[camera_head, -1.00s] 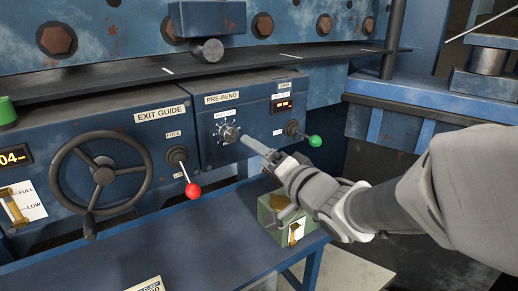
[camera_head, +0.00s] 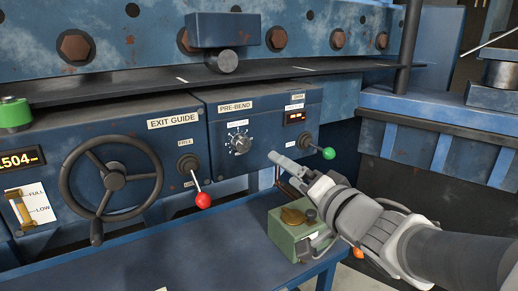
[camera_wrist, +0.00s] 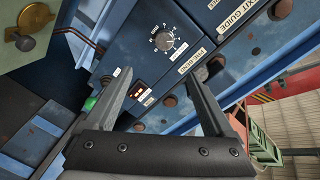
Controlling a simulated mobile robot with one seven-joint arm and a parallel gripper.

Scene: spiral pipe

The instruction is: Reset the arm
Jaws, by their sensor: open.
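My gripper (camera_head: 288,168) is in front of the PRE-BEND panel (camera_head: 263,135), below and right of its dial (camera_head: 240,142). In the wrist view its two fingers (camera_wrist: 165,100) are spread apart with nothing between them. The dial (camera_wrist: 165,40) shows beyond the fingers in the wrist view, apart from them. A green-knobbed lever (camera_head: 328,153) stands on the panel just right of my gripper. I cannot tell from the head view how far the fingertips are from the panel.
A green box (camera_head: 292,238) with a brass lid sits on the blue ledge (camera_head: 200,250) below my gripper. A handwheel (camera_head: 112,178) and a red-knobbed lever (camera_head: 203,200) are to the left. A dark bar (camera_head: 150,92) runs above the panels.

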